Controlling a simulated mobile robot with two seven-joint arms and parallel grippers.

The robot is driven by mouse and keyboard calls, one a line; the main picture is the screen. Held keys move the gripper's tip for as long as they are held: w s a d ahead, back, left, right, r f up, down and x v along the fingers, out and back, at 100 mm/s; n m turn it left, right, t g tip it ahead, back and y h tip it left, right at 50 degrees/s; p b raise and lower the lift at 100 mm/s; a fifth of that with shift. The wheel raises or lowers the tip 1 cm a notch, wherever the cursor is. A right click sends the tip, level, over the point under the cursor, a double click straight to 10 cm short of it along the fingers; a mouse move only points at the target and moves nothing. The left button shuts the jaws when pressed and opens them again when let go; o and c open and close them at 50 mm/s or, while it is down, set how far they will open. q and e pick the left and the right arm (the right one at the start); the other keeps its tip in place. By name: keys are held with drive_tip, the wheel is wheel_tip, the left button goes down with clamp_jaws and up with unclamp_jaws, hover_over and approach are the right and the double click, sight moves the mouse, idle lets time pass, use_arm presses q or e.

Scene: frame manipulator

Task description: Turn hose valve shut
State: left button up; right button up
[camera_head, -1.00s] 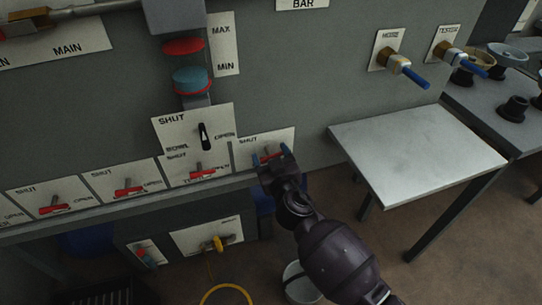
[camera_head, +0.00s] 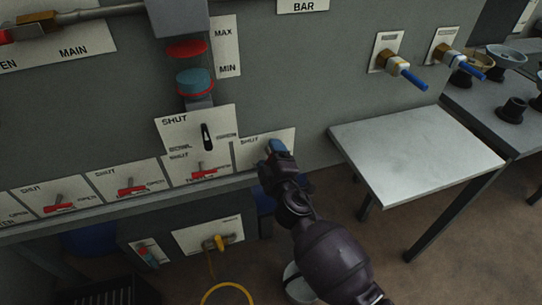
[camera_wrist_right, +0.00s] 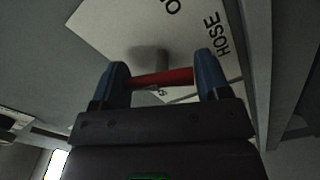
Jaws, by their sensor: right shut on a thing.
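The red handle (camera_wrist_right: 168,78) of the hose valve lies between the two blue fingertips in the right wrist view. Its stem (camera_wrist_right: 149,60) comes out of a white plate (camera_wrist_right: 200,45) that reads HOSE. My right gripper (camera_wrist_right: 162,82) is shut on this handle, one finger at each end. In the head view the valve plate (camera_head: 252,150) reads SHUT at its left, and my right gripper (camera_head: 276,147) covers the handle and the plate's middle. My left gripper is not in view.
Several similar red-handled valves, one of them here (camera_head: 131,187), line the panel to the left. A black-handled selector (camera_head: 207,136) sits just up and left of my gripper. A metal side table (camera_head: 415,150) stands to the right. A yellow valve (camera_head: 219,242) is below.

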drive_tip(key=n, duration=0.4)
drive_tip(key=shift+n, duration=0.3)
drive_tip(key=shift+f, duration=0.1)
idle(0.4)
drive_tip(key=o, duration=0.9)
drive_tip(key=shift+s, duration=0.15)
drive_tip(key=shift+s+d+p, duration=0.1)
drive_tip(key=shift+s+p, duration=0.15)
drive_tip(key=shift+p, duration=0.05)
drive_tip(key=p+v, duration=0.1)
drive_tip(key=v, duration=0.9)
